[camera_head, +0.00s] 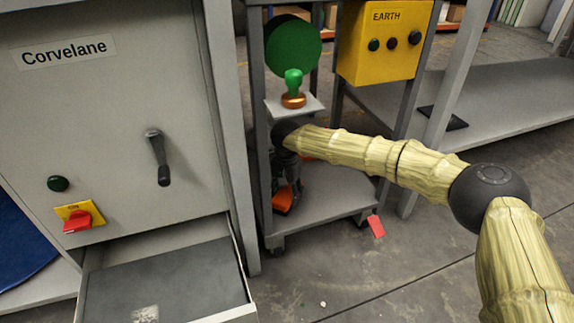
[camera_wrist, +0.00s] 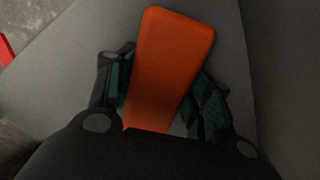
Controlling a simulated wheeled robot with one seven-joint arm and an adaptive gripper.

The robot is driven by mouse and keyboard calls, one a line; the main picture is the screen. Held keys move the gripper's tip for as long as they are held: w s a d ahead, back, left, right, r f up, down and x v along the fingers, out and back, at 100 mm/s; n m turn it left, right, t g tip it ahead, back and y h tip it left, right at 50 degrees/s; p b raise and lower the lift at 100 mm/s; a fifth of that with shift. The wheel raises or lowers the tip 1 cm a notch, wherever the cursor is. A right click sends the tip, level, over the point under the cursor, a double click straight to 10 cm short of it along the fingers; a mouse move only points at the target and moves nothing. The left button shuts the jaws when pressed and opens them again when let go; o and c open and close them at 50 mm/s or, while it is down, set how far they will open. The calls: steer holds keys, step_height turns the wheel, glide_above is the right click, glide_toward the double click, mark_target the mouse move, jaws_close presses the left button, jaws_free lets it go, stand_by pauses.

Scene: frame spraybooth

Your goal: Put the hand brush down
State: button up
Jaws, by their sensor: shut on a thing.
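The hand brush (camera_wrist: 172,55) shows as a broad, flat orange piece between the two fingers in the wrist view. In the head view only a small orange part of it (camera_head: 283,202) shows below my gripper. My gripper (camera_wrist: 162,92) is shut on the brush and points down. In the head view my gripper (camera_head: 288,185) is just above the lower shelf (camera_head: 335,190) of a grey cart. Whether the brush touches the shelf I cannot tell. The brush's bristles are hidden.
Above my gripper, a small upper shelf (camera_head: 309,104) carries a green-handled stamp-like object (camera_head: 293,90). A green disc (camera_head: 293,45) stands behind it. Cart posts stand close on both sides. A grey cabinet (camera_head: 110,130) with an open drawer (camera_head: 165,285) is at left.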

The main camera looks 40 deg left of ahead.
mark_target(287, 191)
stand_by(0.3)
steer(key=o, duration=1.1)
steer(key=shift+f, duration=0.1)
steer(key=shift+c, duration=0.2)
step_height(287, 191, up, 8)
steer(key=p, duration=0.5)
steer(key=shift+f, duration=0.1)
